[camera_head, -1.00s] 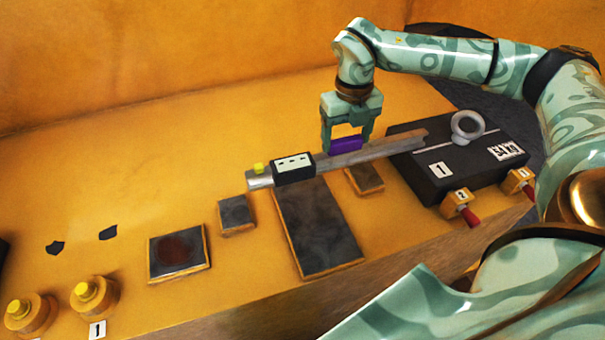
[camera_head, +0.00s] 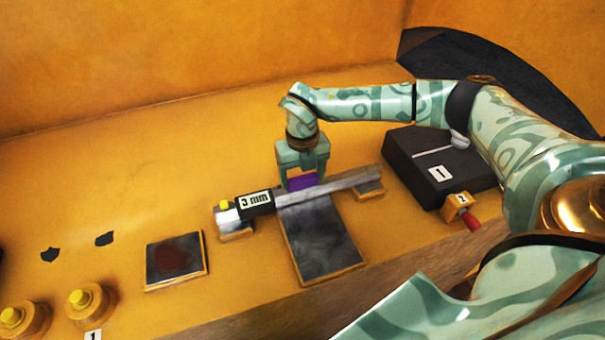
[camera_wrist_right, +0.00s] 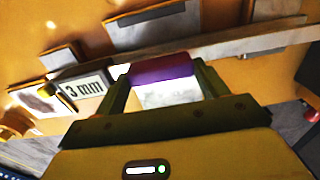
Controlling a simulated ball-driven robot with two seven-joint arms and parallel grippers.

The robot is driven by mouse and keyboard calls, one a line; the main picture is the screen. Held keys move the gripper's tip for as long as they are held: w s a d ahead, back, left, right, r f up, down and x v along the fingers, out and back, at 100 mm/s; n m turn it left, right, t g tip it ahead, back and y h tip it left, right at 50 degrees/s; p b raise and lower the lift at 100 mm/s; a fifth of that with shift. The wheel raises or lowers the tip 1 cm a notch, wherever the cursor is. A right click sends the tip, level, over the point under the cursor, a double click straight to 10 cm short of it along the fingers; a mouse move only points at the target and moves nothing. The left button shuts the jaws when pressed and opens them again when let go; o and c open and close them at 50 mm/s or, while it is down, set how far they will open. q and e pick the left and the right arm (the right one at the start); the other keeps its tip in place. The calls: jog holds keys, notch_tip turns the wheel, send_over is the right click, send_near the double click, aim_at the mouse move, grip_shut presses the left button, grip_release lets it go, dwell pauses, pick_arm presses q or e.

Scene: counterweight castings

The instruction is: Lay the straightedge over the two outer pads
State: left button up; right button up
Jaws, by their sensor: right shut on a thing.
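The straightedge (camera_head: 340,184) is a long grey bar with a purple grip (camera_head: 302,182), a black box reading "3 mm" (camera_head: 255,202) and a yellow knob at its left end. My right gripper (camera_head: 303,178) is shut on the purple grip; the wrist view shows the grip (camera_wrist_right: 160,68) between the fingers. The bar crosses the large middle pad (camera_head: 320,245). Its left end is over the left outer pad (camera_head: 237,236), mostly hidden, and its right end over the right outer pad (camera_head: 371,192). I cannot tell whether it touches them. My left gripper is not in view.
A square pad with a dark reddish patch (camera_head: 175,259) lies to the left. Yellow-topped buttons (camera_head: 80,297) stand at the front left. A black block labelled 1 (camera_head: 425,165) and a red-handled switch (camera_head: 465,210) are at the right. The bench behind the bar is clear.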

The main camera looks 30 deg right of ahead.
aim_at(302, 179)
jog(key=o, duration=1.9)
notch_tip(302, 179, up, 12)
jog(key=shift+r+p, duration=0.1)
jog(key=shift+p, duration=0.3)
